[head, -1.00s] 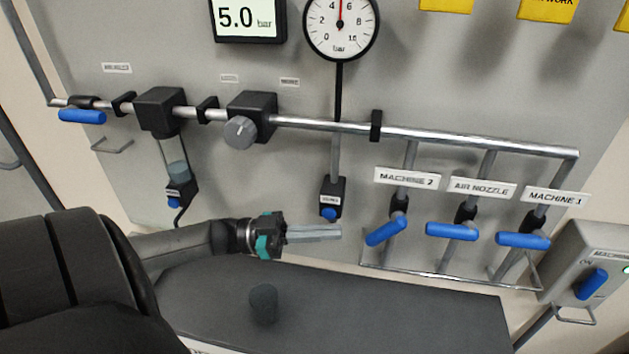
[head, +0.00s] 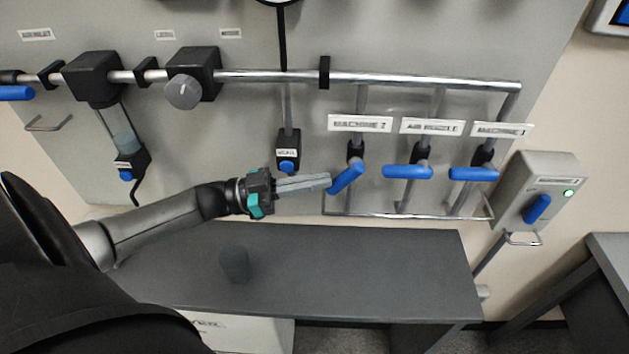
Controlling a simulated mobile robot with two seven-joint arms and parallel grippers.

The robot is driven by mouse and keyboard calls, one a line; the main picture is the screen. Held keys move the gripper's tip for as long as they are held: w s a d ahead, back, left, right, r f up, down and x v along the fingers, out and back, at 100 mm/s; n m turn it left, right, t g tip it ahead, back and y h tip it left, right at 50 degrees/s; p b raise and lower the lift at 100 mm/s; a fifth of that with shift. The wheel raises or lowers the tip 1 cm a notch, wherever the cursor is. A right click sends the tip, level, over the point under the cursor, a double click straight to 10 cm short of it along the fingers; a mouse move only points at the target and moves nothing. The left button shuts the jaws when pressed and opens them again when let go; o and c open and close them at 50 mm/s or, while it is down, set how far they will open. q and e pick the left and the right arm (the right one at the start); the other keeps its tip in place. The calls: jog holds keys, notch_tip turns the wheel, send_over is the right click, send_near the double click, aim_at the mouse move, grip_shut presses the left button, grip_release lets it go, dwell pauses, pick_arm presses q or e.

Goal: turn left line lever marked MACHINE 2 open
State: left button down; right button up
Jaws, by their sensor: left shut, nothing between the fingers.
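The blue lever (head: 346,178) under the MACHINE 2 label (head: 360,123) is the left one of three line levers. It slants, its lower left end toward my gripper, while the other two levers lie nearly level. My left gripper (head: 328,182) comes in from the left, fingers shut and pointing right. Its fingertips are at the lower left end of the MACHINE 2 lever; I cannot tell whether they touch it. My right gripper is not in view.
The AIR NOZZLE lever (head: 408,172) and MACHINE 1 lever (head: 474,174) stand to the right. A metal rail (head: 410,216) runs below the levers. A dark bench (head: 330,265) carries a dark cylinder (head: 234,264). A switch box (head: 538,190) with a green light is at right.

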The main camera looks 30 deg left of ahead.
pick_arm(q)
jog(key=f+t+h+b, duration=0.1)
jog(key=b, duration=0.1)
jog(key=f+t+h+b, duration=0.1)
jog(key=b, duration=0.2)
jog(key=d+f+t+b, duration=0.1)
jog(key=b, duration=0.1)
jog(key=shift+w+d+n+h, duration=0.1)
jog(key=shift+w+n+h, duration=0.3)
jog(key=shift+w+d+f+b, duration=0.15)
jog(key=shift+d+b, duration=0.1)
jog(key=shift+b, duration=0.45)
jog(key=shift+w+d+f, duration=0.2)
jog(key=shift+w+d, duration=0.05)
jog(key=shift+d, duration=0.15)
jog(key=shift+f, duration=0.1)
jog(key=shift+s+f+b, duration=0.15)
jog(key=shift+b, duration=0.2)
jog(key=s+a, duration=0.8)
jog(key=a, duration=0.2)
jog(key=shift+s, duration=0.15)
